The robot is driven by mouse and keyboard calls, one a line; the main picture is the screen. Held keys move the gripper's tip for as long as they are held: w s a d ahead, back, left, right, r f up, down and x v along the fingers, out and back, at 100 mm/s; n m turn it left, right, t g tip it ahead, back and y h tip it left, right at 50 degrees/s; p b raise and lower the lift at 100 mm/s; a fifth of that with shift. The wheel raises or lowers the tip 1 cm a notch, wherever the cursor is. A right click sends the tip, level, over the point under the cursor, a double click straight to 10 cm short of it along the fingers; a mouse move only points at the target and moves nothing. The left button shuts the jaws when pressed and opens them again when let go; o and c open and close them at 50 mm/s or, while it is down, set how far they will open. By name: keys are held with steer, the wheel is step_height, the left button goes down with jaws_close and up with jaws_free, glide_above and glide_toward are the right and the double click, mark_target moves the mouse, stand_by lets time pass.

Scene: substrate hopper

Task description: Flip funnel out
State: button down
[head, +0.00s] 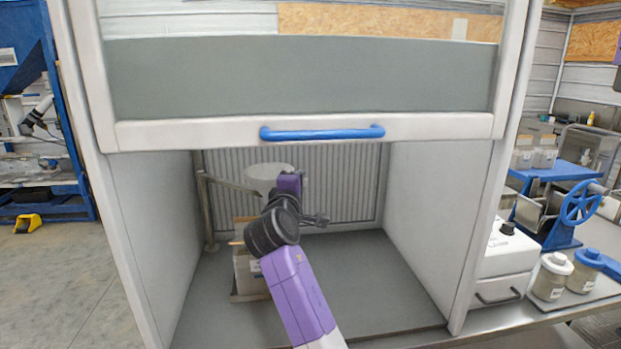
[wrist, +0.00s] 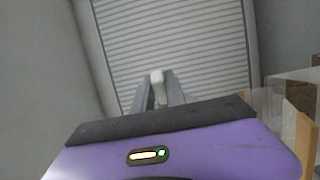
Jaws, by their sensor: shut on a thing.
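The funnel (head: 268,173) shows in the head view as a pale, wide-mouthed shape at the end of a thin arm from an upright post (head: 208,215), inside the hood. My arm hides part of it. In the wrist view, my gripper (wrist: 158,92) points at the ribbed back wall. Its two grey fingers are closed around a small pale knob (wrist: 157,76). I cannot tell whether this knob belongs to the funnel. In the head view, my wrist and purple arm hide most of the grip.
A box (head: 246,272) stands on the hood floor under the funnel, partly behind my arm. The sash with a blue handle (head: 322,133) is raised above my arm. Side walls bound the hood; its floor is clear on the right. Jars (head: 551,276) stand outside, right.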

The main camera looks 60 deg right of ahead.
steer(key=a+m+g+h+b, duration=0.1)
steer(key=a+m+g, duration=0.1)
steer(key=a, duration=0.6)
steer(key=shift+w+g, duration=0.4)
steer(key=shift+g, duration=0.4)
steer(key=shift+w+a+f, duration=0.1)
steer(key=shift+f, duration=0.05)
steer(key=c, duration=1.4)
jaws_free()
steer(key=shift+a, duration=0.1)
steer(key=shift+o, duration=0.2)
steer(key=s+a+b, duration=0.1)
steer(key=a+b, duration=0.1)
steer(key=a, duration=0.5)
steer(key=shift+s+a, duration=0.25)
steer(key=shift+s, duration=0.1)
